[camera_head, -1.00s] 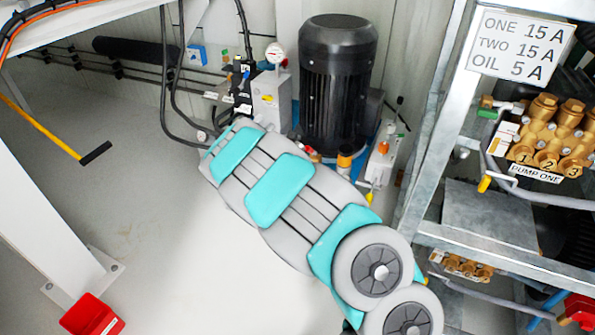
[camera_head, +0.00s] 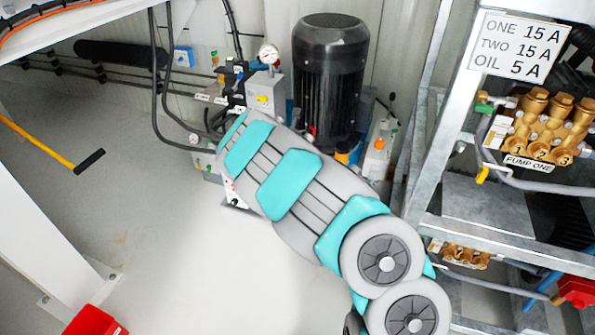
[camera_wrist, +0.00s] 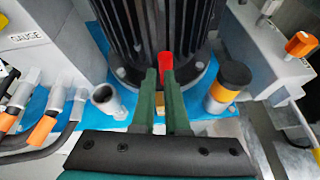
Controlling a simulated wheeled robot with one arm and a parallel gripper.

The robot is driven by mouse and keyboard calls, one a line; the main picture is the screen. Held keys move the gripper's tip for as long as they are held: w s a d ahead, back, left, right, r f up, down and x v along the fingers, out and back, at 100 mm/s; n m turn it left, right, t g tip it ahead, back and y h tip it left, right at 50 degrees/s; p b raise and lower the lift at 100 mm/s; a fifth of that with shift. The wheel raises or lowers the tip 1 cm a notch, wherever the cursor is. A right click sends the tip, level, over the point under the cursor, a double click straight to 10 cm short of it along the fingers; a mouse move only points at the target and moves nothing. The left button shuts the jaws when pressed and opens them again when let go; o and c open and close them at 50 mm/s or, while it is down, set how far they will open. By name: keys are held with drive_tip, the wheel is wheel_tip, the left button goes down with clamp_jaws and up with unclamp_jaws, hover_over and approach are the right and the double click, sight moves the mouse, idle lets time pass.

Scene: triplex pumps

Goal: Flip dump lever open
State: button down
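No label naming the dump lever is readable. In the wrist view, a red handle-like part (camera_wrist: 165,64) stands at the base of the black motor (camera_wrist: 125,30), right at my fingertips. My gripper (camera_wrist: 160,75) has two green fingers with a narrow gap between them, one on each side of the red part's lower end. I cannot tell whether they touch it. A tan part (camera_wrist: 168,101) shows between the fingers.
A metal rack (camera_head: 428,120) stands right of my arm.

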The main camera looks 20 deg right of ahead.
drive_tip(key=shift+w+d+r, duration=0.35)
drive_tip(key=shift+d+r, duration=0.2)
drive_tip(key=shift+r, duration=0.15)
drive_tip(key=shift+a, duration=0.1)
drive_tip(key=s+a+r+p, duration=0.1)
drive_tip(key=s+a+r, duration=0.3)
drive_tip(key=r, duration=0.4)
drive_tip(key=shift+a+r, duration=0.35)
drive_tip(key=shift+a, duration=0.35)
